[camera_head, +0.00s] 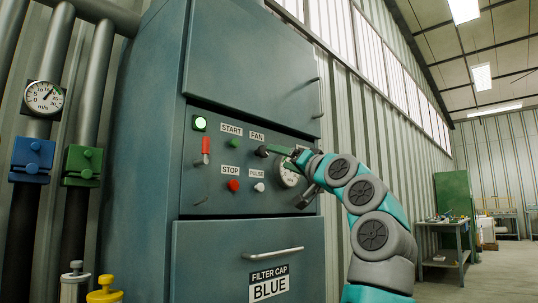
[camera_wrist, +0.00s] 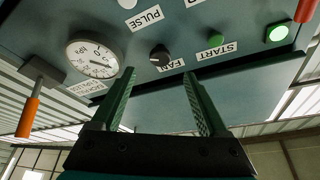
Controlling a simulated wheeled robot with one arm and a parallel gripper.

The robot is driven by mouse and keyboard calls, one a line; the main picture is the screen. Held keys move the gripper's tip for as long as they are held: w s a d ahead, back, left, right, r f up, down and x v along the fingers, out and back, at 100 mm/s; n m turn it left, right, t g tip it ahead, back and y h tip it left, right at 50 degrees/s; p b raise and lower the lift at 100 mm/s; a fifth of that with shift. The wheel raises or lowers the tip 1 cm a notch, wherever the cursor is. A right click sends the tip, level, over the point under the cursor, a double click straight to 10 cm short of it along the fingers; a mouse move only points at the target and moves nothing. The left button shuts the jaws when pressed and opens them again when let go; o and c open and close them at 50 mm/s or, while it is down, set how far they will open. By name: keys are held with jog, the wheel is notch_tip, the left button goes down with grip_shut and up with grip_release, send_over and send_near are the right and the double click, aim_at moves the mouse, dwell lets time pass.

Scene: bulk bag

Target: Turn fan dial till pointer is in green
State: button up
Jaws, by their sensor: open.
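The dial appears just beyond the fingertips; contact is not visible. In the head view my gripper (camera_head: 285,150) is right of the dial. A white round gauge (camera_wrist: 92,57) sits beside the dial, partly hidden by my gripper in the head view. I cannot make out a green zone on it.
The panel also has a lit green lamp (camera_head: 200,123), a green START button (camera_head: 225,142), a red STOP button (camera_head: 234,185), a white PULSE button (camera_head: 259,187) and a red-handled lever (camera_head: 206,150). A drawer handle (camera_head: 273,252) protrudes below.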

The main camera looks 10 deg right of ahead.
aim_at(265, 153)
jog(key=p+x, duration=0.3)
jog(key=x, duration=0.3)
jog(key=shift+w+a+r+p, duration=0.1)
jog(key=shift+w+r+p, duration=0.1)
jog(key=shift+p, duration=0.15)
jog(key=shift+w+a, duration=0.2)
jog(key=shift+w, duration=0.1)
grip_shut()
